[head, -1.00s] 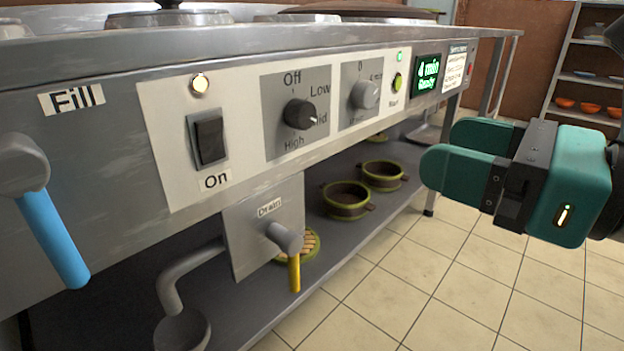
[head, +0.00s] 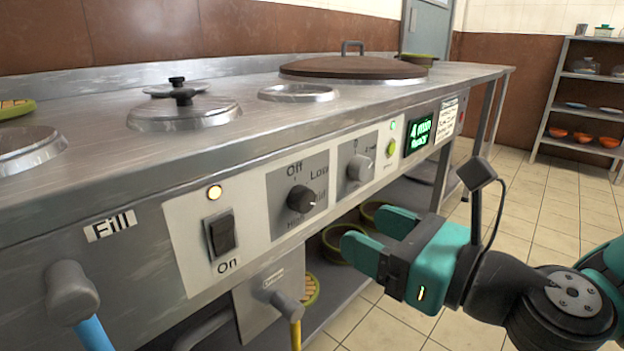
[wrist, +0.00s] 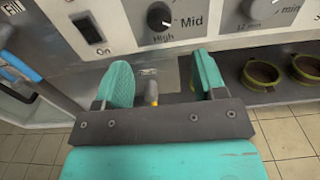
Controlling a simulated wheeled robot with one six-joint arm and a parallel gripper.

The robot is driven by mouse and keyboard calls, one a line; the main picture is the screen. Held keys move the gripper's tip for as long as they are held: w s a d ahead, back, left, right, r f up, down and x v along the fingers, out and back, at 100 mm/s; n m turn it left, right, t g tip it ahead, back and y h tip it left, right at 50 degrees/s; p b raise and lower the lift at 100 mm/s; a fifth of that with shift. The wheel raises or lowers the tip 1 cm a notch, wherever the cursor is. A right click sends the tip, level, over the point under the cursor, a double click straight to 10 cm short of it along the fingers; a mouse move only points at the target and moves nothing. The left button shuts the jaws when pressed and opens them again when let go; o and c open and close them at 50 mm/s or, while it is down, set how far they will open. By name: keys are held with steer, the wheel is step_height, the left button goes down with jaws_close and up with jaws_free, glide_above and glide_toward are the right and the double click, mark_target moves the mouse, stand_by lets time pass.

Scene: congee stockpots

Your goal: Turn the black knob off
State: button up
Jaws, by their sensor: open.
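The black knob (head: 301,198) sits on the white and grey control panel, with Off, Low, Mid and High labels around it. Its white pointer mark faces right and slightly down, near Mid. It also shows in the wrist view (wrist: 160,16), at the top, ahead of the fingers. My gripper (head: 372,236) is open and empty, in front of the panel, to the right of and below the black knob. In the wrist view my gripper (wrist: 160,82) has its teal fingers spread, apart from the knob.
A grey timer knob (head: 360,168) is just right of the black knob. A switch (head: 222,234) marked On is to its left, under a lit lamp (head: 215,192). The drain lever (head: 287,305) juts out below. Green-rimmed pots (head: 338,243) stand on the shelf underneath.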

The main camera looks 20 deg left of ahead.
mark_target(309, 204)
steer(key=p+x, duration=0.1)
steer(key=x, duration=0.9)
steer(key=c, duration=0.9)
